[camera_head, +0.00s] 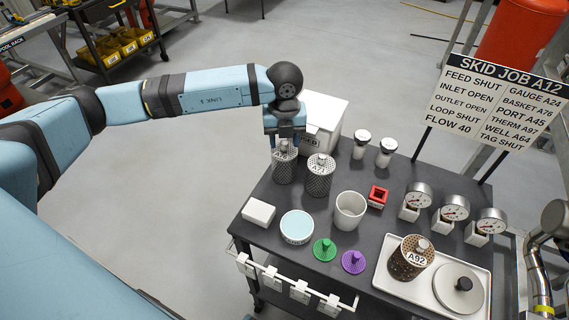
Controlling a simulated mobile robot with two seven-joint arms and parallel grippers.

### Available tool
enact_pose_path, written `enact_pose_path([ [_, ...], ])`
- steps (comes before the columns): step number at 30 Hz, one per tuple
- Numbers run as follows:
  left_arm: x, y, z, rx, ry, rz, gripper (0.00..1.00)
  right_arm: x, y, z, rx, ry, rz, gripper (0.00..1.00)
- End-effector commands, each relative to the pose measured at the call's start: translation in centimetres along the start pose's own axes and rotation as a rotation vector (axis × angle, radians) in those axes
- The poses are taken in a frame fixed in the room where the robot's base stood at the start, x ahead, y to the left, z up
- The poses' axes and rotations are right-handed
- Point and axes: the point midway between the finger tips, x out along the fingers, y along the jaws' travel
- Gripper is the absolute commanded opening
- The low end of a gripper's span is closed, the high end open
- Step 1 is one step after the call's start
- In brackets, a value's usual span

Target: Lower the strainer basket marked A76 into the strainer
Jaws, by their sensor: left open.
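My left gripper (285,141) is open and points down at the back left of the dark table. Its fingers are at the top of a grey perforated basket (284,167); I cannot tell whether they touch it, and its tag is not readable. A similar basket marked A77 (319,181) stands upright just to its right. A brown perforated basket marked A92 (409,263) stands on a white tray (389,284) at the front right. The mark A76 is readable only on the sign. I cannot clearly identify the strainer. My right gripper is out of view.
The sign (494,97) stands behind the table (275,210). A white bin (325,118) is behind the baskets. A white cup (350,211), round dish (297,227), gauges (454,209) and a round lid (458,289) crowd the table. Metal piping (540,262) is at the right edge.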

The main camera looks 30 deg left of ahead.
Motion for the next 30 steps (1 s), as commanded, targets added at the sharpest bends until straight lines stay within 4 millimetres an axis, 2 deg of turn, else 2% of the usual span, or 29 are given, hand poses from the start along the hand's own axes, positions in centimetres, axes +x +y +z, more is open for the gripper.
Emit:
enact_pose_path([
  [5,-0.1,0.0,0.0,0.0,0.0,0.0,0.45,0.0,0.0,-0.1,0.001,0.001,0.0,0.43],
  [9,-0.1,0.0,0.0,0.0,0.0,0.0,0.12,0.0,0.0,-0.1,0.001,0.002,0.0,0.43],
  [10,-0.1,0.0,0.0,0.0,0.0,0.0,0.09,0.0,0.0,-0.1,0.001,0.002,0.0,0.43],
  [17,-0.3,0.0,0.0,0.0,0.0,0.0,0.09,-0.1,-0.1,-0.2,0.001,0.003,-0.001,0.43],
  [30,-2.9,0.0,0.1,0.0,-0.001,-0.001,0.09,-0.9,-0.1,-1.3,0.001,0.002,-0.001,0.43],
])
